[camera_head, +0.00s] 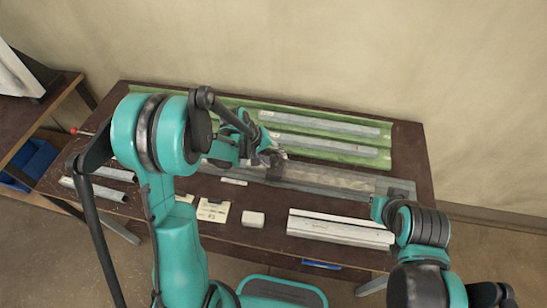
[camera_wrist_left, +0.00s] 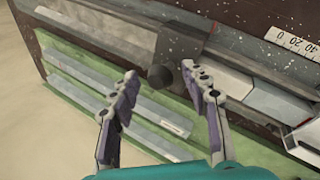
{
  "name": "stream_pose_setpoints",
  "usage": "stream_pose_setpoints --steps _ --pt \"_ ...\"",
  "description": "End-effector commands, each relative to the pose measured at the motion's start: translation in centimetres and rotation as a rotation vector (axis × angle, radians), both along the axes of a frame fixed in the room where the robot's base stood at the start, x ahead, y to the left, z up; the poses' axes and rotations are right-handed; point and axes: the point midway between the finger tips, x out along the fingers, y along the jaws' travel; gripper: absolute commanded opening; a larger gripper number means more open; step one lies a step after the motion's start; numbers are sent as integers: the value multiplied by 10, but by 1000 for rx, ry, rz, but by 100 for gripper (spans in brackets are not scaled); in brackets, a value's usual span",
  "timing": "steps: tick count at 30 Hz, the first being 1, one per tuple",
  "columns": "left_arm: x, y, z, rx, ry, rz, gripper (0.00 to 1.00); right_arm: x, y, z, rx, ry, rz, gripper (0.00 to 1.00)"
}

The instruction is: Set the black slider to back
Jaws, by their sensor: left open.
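The long grey metal clamp rail (camera_head: 330,179) lies across the middle of the bench. My left gripper (camera_head: 268,158) is over its left part in the head view, partly hidden by my own arm. In the left wrist view my left gripper (camera_wrist_left: 160,73) is open, its two fingers apart. A dark round knob (camera_wrist_left: 160,78) shows between the fingertips with a gap on each side; it looks like the black slider, but I cannot be sure. The knob is beside a grey metal plate (camera_wrist_left: 105,40).
A green mat (camera_head: 345,158) with grey profiles (camera_head: 320,124) lies along the back of the bench. A ruler scale (camera_wrist_left: 298,43) shows in the wrist view.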

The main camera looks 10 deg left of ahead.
Motion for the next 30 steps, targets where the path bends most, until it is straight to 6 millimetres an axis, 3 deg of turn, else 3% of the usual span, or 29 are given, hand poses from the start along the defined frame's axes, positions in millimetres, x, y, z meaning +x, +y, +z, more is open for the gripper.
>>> stream_pose_setpoints --steps 5,10,11,17,22,26,30 --pt "0 0 0 0 0 0 47 0 0 0 0 0 0 0" --pt "0 0 0 0 0 0 2 0 0 0 0 0 0 0" --pt "0 0 0 0 0 0 0 0 0 0 0 0 0 0" --pt "0 -1 0 0 0 -1 0 0 0 0 0 0 0 0" --pt "0 -16 0 0 -1 -4 0 0 0 -2 0 0 0 0" --pt "0 -43 -1 0 -1 -6 0 0 0 -6 0 0 0 0" --pt "-1 -86 -1 -1 -1 -10 0 0 0 -12 0 0 0 0"
